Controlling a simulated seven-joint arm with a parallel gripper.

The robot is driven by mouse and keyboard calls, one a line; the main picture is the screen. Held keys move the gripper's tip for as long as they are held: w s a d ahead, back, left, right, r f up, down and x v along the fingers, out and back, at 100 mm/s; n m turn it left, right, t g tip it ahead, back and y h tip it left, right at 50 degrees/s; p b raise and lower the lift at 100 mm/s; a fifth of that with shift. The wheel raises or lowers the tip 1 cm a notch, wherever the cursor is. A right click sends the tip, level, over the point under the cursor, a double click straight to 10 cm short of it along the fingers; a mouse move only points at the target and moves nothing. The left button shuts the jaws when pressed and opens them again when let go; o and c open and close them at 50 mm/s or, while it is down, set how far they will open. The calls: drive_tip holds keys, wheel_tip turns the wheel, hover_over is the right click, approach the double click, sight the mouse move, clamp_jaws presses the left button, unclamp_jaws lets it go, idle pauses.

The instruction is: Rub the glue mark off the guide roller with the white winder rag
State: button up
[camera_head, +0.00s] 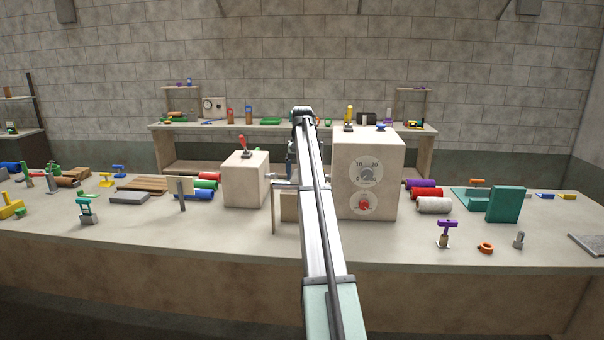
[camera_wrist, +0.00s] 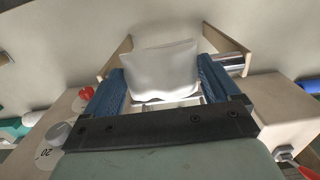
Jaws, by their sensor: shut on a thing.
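In the wrist view the white winder rag (camera_wrist: 162,72) is pinched between the blue fingers of my gripper (camera_wrist: 162,88), which is shut on it. The shiny metal guide roller (camera_wrist: 232,62) shows just past the right finger, set between pale wooden side pieces. The rag and fingers cover the rest of the roller. I cannot see a glue mark, and I cannot tell whether the rag touches the roller. In the head view the roller's left end (camera_head: 284,183) shows beside my arm, which hides the rag and most of the gripper.
A tall box with a dial (camera_head: 367,155) stands close on the right of the roller. A smaller box with a red lever (camera_head: 246,180) stands on the left. Coloured rolls, tools and a teal holder (camera_head: 504,204) lie farther out. The bench front (camera_head: 210,240) is clear.

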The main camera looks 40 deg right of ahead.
drive_tip(key=shift+f, duration=0.9)
idle(1.5)
drive_tip(key=shift+w+a, duration=0.4)
drive_tip(key=shift+a, duration=0.05)
drive_tip(key=shift+s+d+r, duration=0.2)
drive_tip(key=shift+s+d, duration=0.65)
drive_tip(key=shift+w+a+f, duration=0.1)
drive_tip(key=shift+w+a, duration=0.7)
drive_tip(key=shift+w, duration=0.05)
drive_tip(key=shift+s+d, duration=0.1)
drive_tip(key=shift+s+d+f, duration=0.15)
drive_tip(key=shift+s+d, duration=0.55)
drive_tip(key=shift+s, duration=0.1)
